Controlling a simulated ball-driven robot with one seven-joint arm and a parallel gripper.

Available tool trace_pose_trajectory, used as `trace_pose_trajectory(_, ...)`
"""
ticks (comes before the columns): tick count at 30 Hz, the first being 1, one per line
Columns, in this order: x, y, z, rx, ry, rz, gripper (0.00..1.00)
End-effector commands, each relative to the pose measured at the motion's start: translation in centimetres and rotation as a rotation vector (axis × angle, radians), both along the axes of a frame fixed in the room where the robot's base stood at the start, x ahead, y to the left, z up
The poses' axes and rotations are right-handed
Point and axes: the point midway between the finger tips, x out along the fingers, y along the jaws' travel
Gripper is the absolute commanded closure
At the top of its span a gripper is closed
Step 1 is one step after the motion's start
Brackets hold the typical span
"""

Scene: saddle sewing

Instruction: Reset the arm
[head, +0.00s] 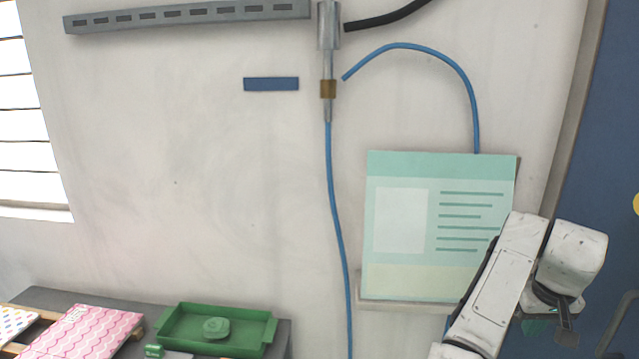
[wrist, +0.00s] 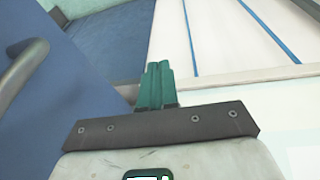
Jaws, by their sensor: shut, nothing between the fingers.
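My gripper shows in the wrist view (wrist: 158,72), with its two green fingers pressed together and nothing between them. In the head view, my white arm is folded at the lower right, in front of the lower right corner of a mint-green poster.
A dark table (head: 150,305) stands at lower left with a green tray (head: 180,327) and a pink patterned booklet (head: 95,333). The poster (head: 405,220), blue hose (head: 333,190) and grey rail (head: 190,16) are on the wall. A blue panel (head: 605,160) is at right.

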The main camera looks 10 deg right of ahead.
Motion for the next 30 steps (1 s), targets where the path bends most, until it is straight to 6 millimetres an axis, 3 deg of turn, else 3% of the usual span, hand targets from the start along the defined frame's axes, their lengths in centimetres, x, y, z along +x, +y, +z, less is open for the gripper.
trace_pose_trajectory(9,-4.5,-2.0,-4.6,-0.129,0.017,-0.054,1.0)
trace_pose_trajectory(17,-8.5,-1.4,-8.9,-0.219,0.019,-0.033,1.0)
trace_pose_trajectory(23,-12.2,1.3,-13.5,-0.24,0.029,0.034,1.0)
trace_pose_trajectory(30,-18.2,7.4,-19.8,-0.174,0.06,0.147,1.0)
